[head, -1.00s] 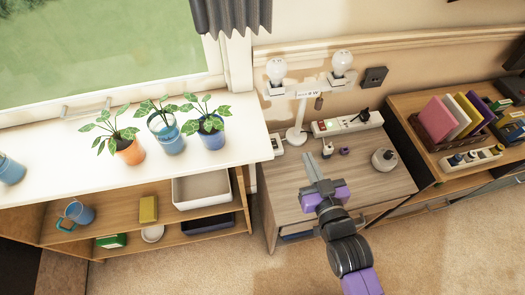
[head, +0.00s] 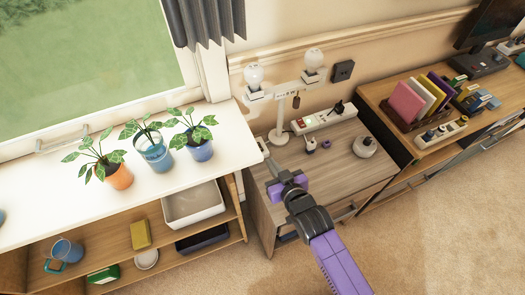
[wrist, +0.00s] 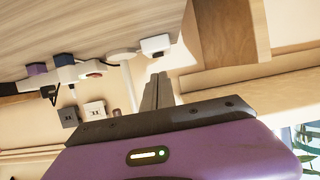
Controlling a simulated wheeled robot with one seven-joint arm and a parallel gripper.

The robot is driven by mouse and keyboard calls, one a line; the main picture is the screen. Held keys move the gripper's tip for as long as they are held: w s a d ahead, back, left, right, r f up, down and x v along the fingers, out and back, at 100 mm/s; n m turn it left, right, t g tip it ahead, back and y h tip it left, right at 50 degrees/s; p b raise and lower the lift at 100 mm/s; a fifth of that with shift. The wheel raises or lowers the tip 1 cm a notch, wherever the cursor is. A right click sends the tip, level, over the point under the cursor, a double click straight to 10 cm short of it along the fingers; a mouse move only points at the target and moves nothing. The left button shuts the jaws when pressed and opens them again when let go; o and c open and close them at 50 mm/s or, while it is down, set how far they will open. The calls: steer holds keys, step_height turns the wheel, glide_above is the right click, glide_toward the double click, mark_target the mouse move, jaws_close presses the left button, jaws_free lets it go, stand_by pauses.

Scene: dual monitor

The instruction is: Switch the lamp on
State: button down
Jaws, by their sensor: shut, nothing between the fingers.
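The lamp (head: 281,112) is a white stand with two pale bulbs on a crossbar, upright at the back left of the wooden cabinet top. A small tag hangs from its crossbar. I cannot tell whether the bulbs are lit. My gripper (head: 264,150) is shut and empty, at the cabinet's left edge, left of and in front of the lamp base. In the wrist view its fingers (wrist: 158,92) are together. A small white box (wrist: 155,45) with a dark spot shows just beyond their tips, next to the lamp base (wrist: 121,55); contact cannot be told.
A white power strip (head: 322,117) with a lit switch and a black plug lies right of the lamp. A plug (head: 311,144), a small purple item (head: 326,144) and a round grey device (head: 365,147) stand in front. Potted plants (head: 155,155) stand on the left shelf.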

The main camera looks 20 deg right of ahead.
mark_target(263, 152)
steer(key=x, duration=0.8)
steer(key=shift+w, duration=0.1)
steer(key=shift+f, duration=0.1)
steer(key=shift+f+b, duration=0.3)
steer(key=shift+b, duration=0.15)
steer(key=shift+r+p, duration=0.8)
steer(key=shift+r, duration=0.05)
steer(key=v, duration=0.8)
